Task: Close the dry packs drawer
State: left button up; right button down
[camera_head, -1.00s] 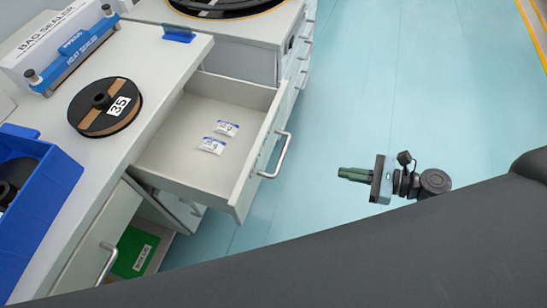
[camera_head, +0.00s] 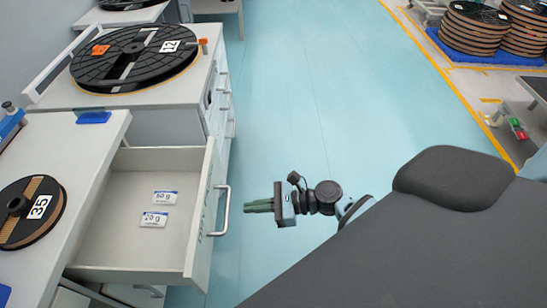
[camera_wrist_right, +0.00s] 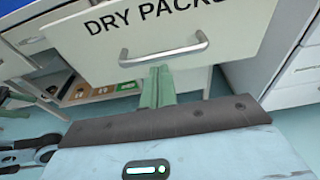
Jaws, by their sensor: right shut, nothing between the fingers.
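The dry packs drawer (camera_head: 130,236) is pulled open from the bench on the left, with two small white-and-blue packs (camera_head: 160,208) lying inside. Its front (camera_wrist_right: 180,45), lettered "DRY PACKS", fills the top of the right wrist view. A metal bar handle (camera_head: 222,211) is on that front and also shows in the right wrist view (camera_wrist_right: 165,52). My right gripper (camera_head: 250,206) is shut and empty, a short way to the right of the handle. In the right wrist view its green fingers (camera_wrist_right: 158,85) point at the handle; contact cannot be confirmed.
The worktop (camera_head: 80,150) beside the drawer carries a reel marked 35 (camera_head: 30,212). A large reel marked 12 (camera_head: 135,58) lies on the bench behind. Blue floor (camera_head: 310,120) to the right is clear. Stacked reels (camera_head: 475,28) stand far right.

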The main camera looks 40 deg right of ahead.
jog(key=shift+x, duration=1.85)
jog(key=shift+a, duration=0.1)
